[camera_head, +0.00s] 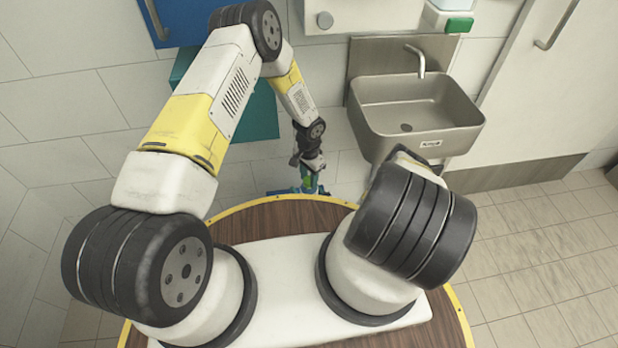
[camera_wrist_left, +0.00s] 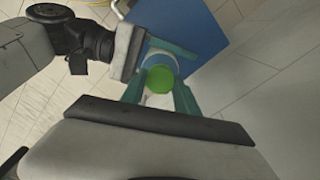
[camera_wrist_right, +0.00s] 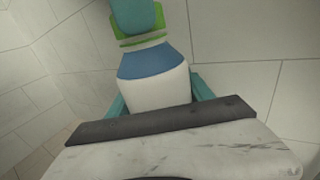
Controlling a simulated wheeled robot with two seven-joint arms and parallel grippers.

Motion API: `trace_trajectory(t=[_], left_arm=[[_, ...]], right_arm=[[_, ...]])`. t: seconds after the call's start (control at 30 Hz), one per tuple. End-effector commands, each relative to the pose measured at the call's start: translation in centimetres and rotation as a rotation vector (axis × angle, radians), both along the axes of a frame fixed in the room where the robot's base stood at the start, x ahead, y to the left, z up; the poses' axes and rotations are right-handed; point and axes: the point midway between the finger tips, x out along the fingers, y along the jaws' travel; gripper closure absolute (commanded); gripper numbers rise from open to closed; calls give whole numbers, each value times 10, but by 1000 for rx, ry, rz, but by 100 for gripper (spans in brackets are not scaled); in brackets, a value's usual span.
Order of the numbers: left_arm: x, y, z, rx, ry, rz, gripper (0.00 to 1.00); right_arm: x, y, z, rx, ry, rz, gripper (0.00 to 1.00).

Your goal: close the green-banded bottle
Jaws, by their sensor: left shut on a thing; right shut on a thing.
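The bottle (camera_wrist_right: 150,88) is upright in the right wrist view, with a white body, a blue band and a thin green ring near its top. My right gripper (camera_wrist_right: 158,100) is shut around its lower body. A green cap (camera_wrist_right: 156,16) is at the bottle's top, partly hidden by a teal finger of my left gripper. The cap (camera_wrist_left: 159,79) also shows in the left wrist view, between the fingers of my left gripper (camera_wrist_left: 160,88), which is shut on it. A thin pale strip separates cap and ring; I cannot tell whether the cap is fully seated.
In the head view, a steel sink (camera_head: 415,110) with a tap is on the back wall. A round wooden table top (camera_head: 270,217) with a yellow edge is in front. A blue panel (camera_head: 185,18) is at the upper left. Both grippers are very close together.

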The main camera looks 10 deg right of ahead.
Motion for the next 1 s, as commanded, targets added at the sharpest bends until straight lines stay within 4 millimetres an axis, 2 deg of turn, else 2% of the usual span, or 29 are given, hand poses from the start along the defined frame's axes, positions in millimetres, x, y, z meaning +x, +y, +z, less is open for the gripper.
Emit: trace_trajectory(t=[0.1, 0.2, 0.33, 0.37, 0.47, 0.77, 0.87, 1.0], left_arm=[[0, 0, 0, -1, 0, -287, 100], [0, 0, 0, -1, 0, -463, 100], [0, 0, 0, 0, -1, -447, 100], [0, 0, 0, 0, -1, -446, 62], [0, 0, 0, 0, -1, -444, 42], [0, 0, 0, 0, -1, -442, 42], [1, 0, 8, 0, -2, -442, 42], [1, 0, 28, 0, -3, -443, 42]], right_arm=[[0, 0, 0, 0, 0, 0, 100], [0, 0, 0, 0, 0, 0, 100], [0, 0, 0, 0, 0, 0, 100], [0, 0, 0, 0, 0, 0, 100], [0, 0, 0, 0, 0, 0, 100], [0, 0, 0, 0, 0, 0, 100], [0, 0, 0, 0, 0, 0, 100], [0, 0, 0, 0, 0, 0, 100]])
